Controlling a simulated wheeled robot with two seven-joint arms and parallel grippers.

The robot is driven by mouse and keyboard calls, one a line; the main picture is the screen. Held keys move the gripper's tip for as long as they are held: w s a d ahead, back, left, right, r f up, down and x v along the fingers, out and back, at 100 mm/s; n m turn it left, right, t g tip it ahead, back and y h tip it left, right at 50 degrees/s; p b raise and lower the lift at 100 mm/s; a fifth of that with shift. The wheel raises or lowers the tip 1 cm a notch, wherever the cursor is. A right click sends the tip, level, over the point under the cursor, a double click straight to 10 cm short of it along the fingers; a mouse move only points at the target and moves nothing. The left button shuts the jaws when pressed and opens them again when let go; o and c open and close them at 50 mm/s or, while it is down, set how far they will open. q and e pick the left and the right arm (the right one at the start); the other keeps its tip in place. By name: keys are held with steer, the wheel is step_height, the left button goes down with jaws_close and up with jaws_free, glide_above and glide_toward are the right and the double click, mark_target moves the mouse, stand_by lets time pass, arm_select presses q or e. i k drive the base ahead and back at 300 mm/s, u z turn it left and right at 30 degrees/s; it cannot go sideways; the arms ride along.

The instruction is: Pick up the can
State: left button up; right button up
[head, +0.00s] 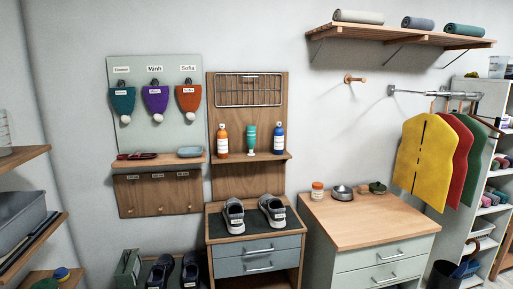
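No single thing is plainly marked as the can. A small orange container with a white lid and label (317,191) stands upright at the back left of the light wooden top of the right cabinet (365,222). A low, round metal tin or bowl (342,193) sits just right of it. An orange bottle (223,141), a teal bottle (251,139) and a blue bottle (278,138) stand on a small wall shelf (250,158). Neither of my grippers shows in the head view.
A dark green item (377,187) lies right of the metal tin. The front of the cabinet top is clear. Grey shoes (272,209) stand on the left cabinet's dark mat. Yellow, red and green garments (424,158) hang at the right. Shelves (35,243) flank the left edge.

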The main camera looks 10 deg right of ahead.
mark_target(251, 129)
steer(key=z, duration=0.7)
steer(key=i, duration=1.45)
steer(key=u, duration=0.5)
